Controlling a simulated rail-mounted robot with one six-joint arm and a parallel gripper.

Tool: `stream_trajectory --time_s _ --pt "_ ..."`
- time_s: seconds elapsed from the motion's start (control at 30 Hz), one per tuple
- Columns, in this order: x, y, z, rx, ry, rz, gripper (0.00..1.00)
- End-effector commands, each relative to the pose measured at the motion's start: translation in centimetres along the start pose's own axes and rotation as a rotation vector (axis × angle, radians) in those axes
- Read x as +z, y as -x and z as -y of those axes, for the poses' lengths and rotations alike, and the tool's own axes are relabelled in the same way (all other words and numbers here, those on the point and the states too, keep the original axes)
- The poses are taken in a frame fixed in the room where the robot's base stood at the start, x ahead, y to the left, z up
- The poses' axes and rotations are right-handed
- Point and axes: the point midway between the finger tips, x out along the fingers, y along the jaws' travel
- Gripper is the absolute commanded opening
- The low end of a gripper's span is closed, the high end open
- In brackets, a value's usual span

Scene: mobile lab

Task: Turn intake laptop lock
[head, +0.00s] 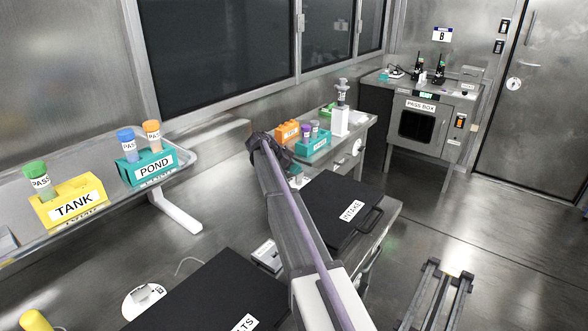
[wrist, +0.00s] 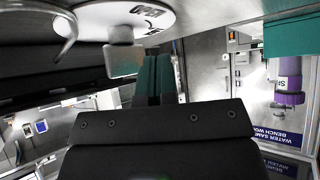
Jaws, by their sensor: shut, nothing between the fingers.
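The black intake laptop (head: 335,222) lies closed on the bench, right of my arm in the head view, with a white INTAKE label. In the wrist view, a white disc (wrist: 165,14) with black markings carries a grey block-like knob (wrist: 125,58). A curved metal cable (wrist: 68,30) hangs beside it. My gripper (wrist: 157,78) is shut and empty, its teal fingers just right of the knob in the picture; I cannot tell whether they touch. In the head view my arm hides most of the lock area, and the fingertips do not show clearly.
A second black laptop (head: 205,295) and its white disc (head: 145,298) lie at the front. The yellow TANK rack (head: 88,190) and teal POND rack (head: 130,172) stand on a tray at left. More racks (head: 288,132) stand beyond my gripper. The floor at right is partly open.

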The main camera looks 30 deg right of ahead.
Motion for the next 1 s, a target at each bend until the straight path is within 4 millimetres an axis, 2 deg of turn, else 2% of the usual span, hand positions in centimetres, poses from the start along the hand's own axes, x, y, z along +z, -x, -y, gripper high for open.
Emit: stream_trajectory --time_s 0.7,0.87,1.0 --pt "-0.1 0.1 0.0 0.0 0.0 0.0 0.0" --pt "-0.5 2.2 0.0 -0.001 0.002 0.0 0.0" --pt "-0.8 5.7 0.0 -0.002 0.001 0.0 0.0"
